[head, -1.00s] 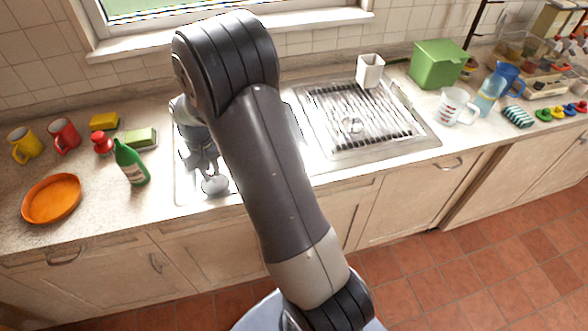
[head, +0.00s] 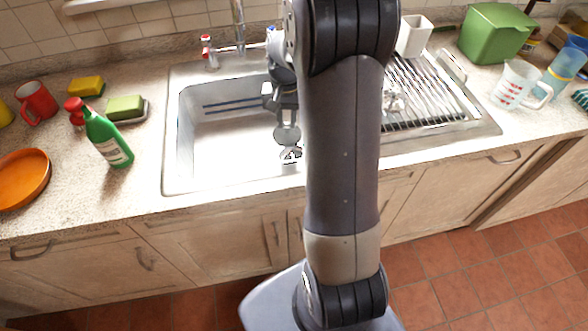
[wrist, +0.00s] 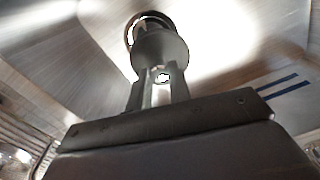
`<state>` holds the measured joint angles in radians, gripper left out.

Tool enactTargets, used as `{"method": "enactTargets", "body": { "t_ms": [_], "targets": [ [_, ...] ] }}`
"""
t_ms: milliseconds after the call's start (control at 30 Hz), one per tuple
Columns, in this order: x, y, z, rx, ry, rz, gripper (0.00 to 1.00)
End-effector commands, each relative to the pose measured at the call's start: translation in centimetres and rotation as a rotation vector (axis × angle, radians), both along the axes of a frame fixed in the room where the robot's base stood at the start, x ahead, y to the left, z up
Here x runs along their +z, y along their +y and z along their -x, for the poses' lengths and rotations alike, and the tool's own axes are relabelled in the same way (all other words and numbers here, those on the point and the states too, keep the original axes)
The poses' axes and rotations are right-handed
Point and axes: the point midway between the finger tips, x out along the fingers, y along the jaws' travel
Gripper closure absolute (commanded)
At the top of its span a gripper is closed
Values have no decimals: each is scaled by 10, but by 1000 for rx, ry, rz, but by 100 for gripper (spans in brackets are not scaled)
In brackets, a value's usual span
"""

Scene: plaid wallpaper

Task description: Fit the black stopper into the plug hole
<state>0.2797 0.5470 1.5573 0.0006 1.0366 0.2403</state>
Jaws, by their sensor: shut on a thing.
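The stopper (head: 287,133) is a dark grey disc hanging below my gripper (head: 284,112) inside the steel sink (head: 178,150). The plug hole (head: 290,155) shows in the sink floor just below it in the head view. In the wrist view, my gripper (wrist: 160,82) is shut on the stopper's upper part, and the stopper's disc (wrist: 162,48) covers part of the plug hole (wrist: 147,20). The disc appears apart from the hole and a little above it; the exact height is hard to tell. My arm hides the right side of the sink.
A tap (head: 238,25) rises behind the sink. A ribbed drainer (head: 430,95) with a white cup (head: 413,37) is on the right. A green bottle (head: 106,138), a sponge (head: 124,107) and an orange dish (head: 22,178) stand on the left counter.

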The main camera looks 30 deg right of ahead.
Motion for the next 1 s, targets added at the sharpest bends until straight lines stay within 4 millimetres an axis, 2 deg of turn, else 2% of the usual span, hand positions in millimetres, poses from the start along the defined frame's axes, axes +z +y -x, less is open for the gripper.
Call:
{"method": "enactTargets", "body": {
  "t_ms": [33, 200, 500, 667, 900, 1000],
  "targets": [
    [-7, -7, 3, -30, -1, 0, 100],
    [-15, -16, 9, -74, 3, -1, 100],
    [-64, -16, 9, -75, 3, -1, 100],
    [-75, -15, 9, -75, 2, -1, 100],
    [-105, -15, 9, -74, 2, 0, 100],
    [-106, -16, 8, -74, 0, 0, 100]
  ]
}}
